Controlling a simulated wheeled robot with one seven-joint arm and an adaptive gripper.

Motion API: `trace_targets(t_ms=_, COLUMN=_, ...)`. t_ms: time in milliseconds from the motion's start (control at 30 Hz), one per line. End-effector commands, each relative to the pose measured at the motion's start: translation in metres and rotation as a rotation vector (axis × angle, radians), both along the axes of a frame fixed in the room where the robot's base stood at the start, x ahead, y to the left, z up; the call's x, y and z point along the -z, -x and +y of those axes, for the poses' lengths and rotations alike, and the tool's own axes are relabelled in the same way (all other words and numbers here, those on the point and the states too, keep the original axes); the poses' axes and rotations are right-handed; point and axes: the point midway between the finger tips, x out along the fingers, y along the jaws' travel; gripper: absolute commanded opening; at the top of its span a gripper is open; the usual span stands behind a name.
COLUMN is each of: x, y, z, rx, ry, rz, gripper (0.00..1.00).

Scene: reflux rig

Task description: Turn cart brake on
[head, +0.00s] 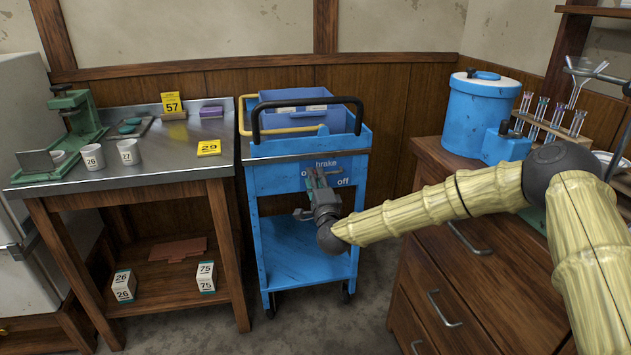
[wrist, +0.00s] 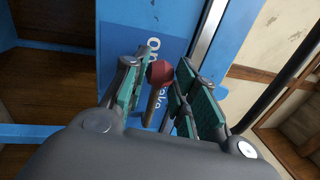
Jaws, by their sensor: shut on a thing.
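The blue cart (head: 262,182) stands between the steel-topped table and the wooden drawers. Its front panel has a printed brake label (head: 326,163), with "off" to the right and "on" partly covered by my gripper (head: 318,180).
A black push handle (head: 307,101) arches over the cart's top, which carries a blue bin (head: 292,97). The steel-topped table (head: 150,160) is close on the left. The wooden drawers (head: 455,285) stand on the right, beneath my arm.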

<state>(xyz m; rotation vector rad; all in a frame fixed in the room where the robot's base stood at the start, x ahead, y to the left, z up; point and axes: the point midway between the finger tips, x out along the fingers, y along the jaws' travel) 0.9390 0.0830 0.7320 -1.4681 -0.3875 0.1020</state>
Motion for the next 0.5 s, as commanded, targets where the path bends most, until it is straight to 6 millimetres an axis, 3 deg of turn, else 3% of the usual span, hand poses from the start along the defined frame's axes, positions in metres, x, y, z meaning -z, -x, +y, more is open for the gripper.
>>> trace_targets(t_ms=133, x=-0.0015, y=-0.0013, z=-0.0019, rx=0.004, ry=-0.002, rz=-0.002, gripper=0.0)
trace_targets(t_ms=167, x=-0.0015, y=-0.0013, z=-0.0019, rx=0.004, ry=-0.002, rz=-0.002, gripper=0.34)
trace_targets(t_ms=267, x=-0.0015, y=-0.0011, z=-0.0013, rx=0.003, ry=-0.001, rz=-0.003, gripper=0.51)
trace_targets(t_ms=500, x=-0.0007, y=-0.0004, z=0.0006, rx=0.0, ry=0.0, rz=-0.001, gripper=0.51)
